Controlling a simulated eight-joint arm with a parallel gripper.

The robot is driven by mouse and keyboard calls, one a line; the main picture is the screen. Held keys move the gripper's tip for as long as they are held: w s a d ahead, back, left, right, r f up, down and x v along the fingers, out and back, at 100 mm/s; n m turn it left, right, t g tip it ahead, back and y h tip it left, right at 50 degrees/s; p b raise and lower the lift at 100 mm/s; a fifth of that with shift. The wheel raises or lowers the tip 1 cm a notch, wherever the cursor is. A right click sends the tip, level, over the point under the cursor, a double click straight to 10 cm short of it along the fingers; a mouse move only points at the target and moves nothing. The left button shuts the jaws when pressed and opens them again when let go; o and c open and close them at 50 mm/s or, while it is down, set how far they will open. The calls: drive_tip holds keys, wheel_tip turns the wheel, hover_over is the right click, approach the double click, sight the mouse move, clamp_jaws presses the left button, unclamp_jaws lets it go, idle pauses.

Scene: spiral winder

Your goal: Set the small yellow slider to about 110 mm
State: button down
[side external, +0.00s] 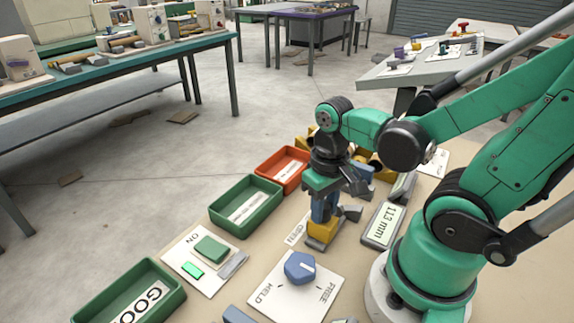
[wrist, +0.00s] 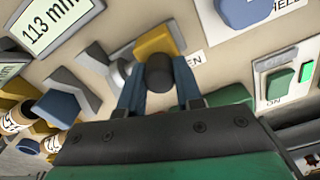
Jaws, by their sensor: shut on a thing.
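The small yellow slider (side external: 323,231) stands on the bench in front of my arm's base. It also shows in the wrist view (wrist: 156,41). My gripper (side external: 323,214) points down at it, with its blue fingers (wrist: 158,80) shut on the slider. A dark round piece (wrist: 160,72) shows between the fingers and hides part of the grip. A grey wedge-shaped piece (side external: 350,213) is beside the slider. The display (side external: 382,225) to the right reads 113 mm, and the wrist view shows the same reading (wrist: 48,27).
A blue knob (side external: 300,267) on a HELD/FREE plate is in front of the slider. A green button (side external: 211,249) marked ON has a bright green lamp (side external: 192,270) beside it. A green bin (side external: 246,203) and an orange bin (side external: 282,169) stand behind to the left.

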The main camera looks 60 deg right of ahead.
drive_tip(key=shift+d, duration=0.1)
drive_tip(key=c, duration=0.6)
unclamp_jaws()
drive_tip(key=shift+r, duration=2.8)
drive_tip(key=w+a+r+n+t, duration=0.1)
drive_tip(key=w+t, duration=0.1)
drive_tip(key=w+a+n+t, duration=0.1)
drive_tip(key=w+t, duration=0.1)
drive_tip(key=w, duration=0.1)
drive_tip(key=w+a+r+n+t, duration=0.1)
drive_tip(key=w+t, duration=0.2)
drive_tip(key=shift+a+r+n, duration=0.3)
drive_tip(key=shift+a, duration=0.1)
